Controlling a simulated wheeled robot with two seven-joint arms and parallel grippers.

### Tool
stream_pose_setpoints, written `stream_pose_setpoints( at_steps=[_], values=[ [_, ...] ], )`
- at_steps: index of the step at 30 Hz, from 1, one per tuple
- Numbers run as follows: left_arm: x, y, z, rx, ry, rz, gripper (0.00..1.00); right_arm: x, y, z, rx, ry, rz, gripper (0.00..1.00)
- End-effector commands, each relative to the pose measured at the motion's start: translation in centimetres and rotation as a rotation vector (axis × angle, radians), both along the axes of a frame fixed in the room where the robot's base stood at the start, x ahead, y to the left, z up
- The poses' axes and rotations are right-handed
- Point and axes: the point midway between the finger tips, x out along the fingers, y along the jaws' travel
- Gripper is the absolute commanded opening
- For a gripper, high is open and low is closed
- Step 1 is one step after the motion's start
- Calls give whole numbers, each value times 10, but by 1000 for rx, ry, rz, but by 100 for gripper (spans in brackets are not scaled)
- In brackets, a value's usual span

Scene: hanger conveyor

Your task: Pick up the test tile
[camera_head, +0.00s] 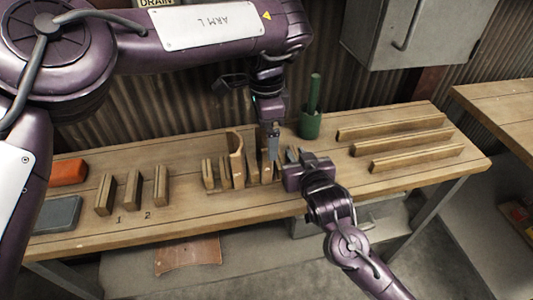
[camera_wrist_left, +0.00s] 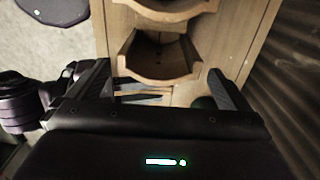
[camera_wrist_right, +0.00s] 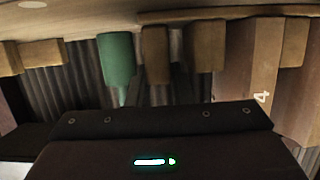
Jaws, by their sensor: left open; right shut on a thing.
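I cannot clearly single out the test tile in any view. My right gripper (camera_head: 292,156) reaches in from the front at the right end of the short wooden rack. In the left wrist view its dark fingers (camera_wrist_left: 140,98) lie close together on a thin wood-coloured piece, mostly hidden; I cannot tell if it is the tile. My left gripper (camera_head: 272,140) points down over the same rack end, just left of the right one. It is open; in the left wrist view its fingers stand wide apart, with a curved wooden holder (camera_wrist_left: 160,68) in front.
A green cup (camera_head: 310,125) with a green rod stands close behind the grippers. Several short wooden blocks (camera_head: 133,190), an orange object (camera_head: 68,172) and a grey slab (camera_head: 57,214) are at the left. Long wooden bars (camera_head: 400,142) lie at the right. A grey cabinet (camera_head: 405,30) hangs above.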

Motion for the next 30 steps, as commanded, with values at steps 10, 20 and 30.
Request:
stream_pose_setpoints(
  at_steps=[10,20,30],
  values=[
    [-1,3,-46,1,2,1,100,0,0,0,0,0,0,0],
    [-1,2,-51,0,1,1,95,0,0,0,0,0,1,0],
    [-1,2,-50,0,1,0,51,0,0,0,0,0,1,0]
  ],
)
